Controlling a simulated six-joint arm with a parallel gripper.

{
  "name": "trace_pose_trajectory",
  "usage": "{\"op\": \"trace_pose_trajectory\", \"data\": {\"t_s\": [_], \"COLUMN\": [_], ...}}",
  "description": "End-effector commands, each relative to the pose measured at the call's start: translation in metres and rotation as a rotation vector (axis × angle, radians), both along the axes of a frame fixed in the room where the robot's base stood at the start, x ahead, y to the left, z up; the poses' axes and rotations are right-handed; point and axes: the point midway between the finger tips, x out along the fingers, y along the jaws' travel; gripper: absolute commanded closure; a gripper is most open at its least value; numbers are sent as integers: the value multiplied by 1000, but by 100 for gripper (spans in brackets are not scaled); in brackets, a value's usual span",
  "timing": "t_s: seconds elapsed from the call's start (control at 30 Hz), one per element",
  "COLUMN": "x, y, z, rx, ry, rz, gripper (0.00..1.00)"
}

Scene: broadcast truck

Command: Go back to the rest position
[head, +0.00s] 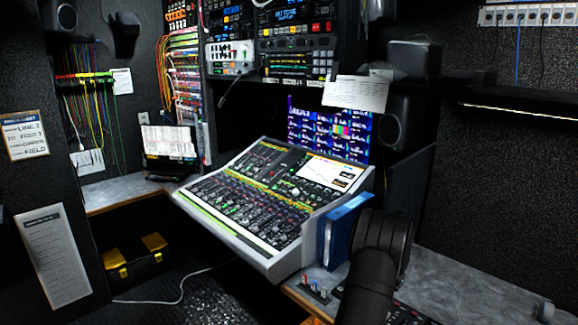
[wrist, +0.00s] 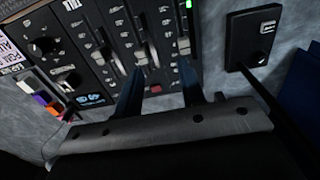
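My gripper (wrist: 161,70) shows in the wrist view with its two dark blue fingers apart and nothing held between them. The fingers point at a black control panel (wrist: 112,42) with sliding faders, knobs and a red button. I cannot tell whether the fingertips touch the panel. In the head view my black arm reaches over the right-hand desk, and my gripper is hidden behind it.
A large mixing console (head: 250,200) stands left of my arm, with a blue binder (head: 345,225) close beside the arm. In the wrist view, a small black box with a knob (wrist: 255,42) lies right of the panel.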

Motion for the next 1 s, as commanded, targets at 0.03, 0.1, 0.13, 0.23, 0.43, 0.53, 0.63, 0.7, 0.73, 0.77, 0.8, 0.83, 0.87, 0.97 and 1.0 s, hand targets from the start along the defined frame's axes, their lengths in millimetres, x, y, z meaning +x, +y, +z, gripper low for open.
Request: {"op": "trace_pose_trajectory", "data": {"t_s": [0.03,0.1,0.13,0.23,0.43,0.53,0.63,0.7,0.73,0.77,0.8,0.83,0.87,0.97,1.0], "x": [8,17,22,28,26,16,6,-1,-4,-7,-10,-8,-8,-8,-8], "y": [6,13,16,21,26,36,46,53,56,59,62,60,60,60,60], "z": [-7,-14,-17,-34,-63,-61,-62,-61,-62,-62,-59,-50,-44,-24,-15], "rx": [1,1,1,2,1,1,1,1,0,1,-1,-1,-1,-1,-1], "ry": [1,1,2,4,1,1,2,1,1,2,-1,-4,-3,-3,-4], "rz": [4,3,3,1,1,1,1,2,2,2,2,1,1,1,1], "gripper": [64,64,64,64,64,64,64,64,64,64,64,64,64,64,64]}}
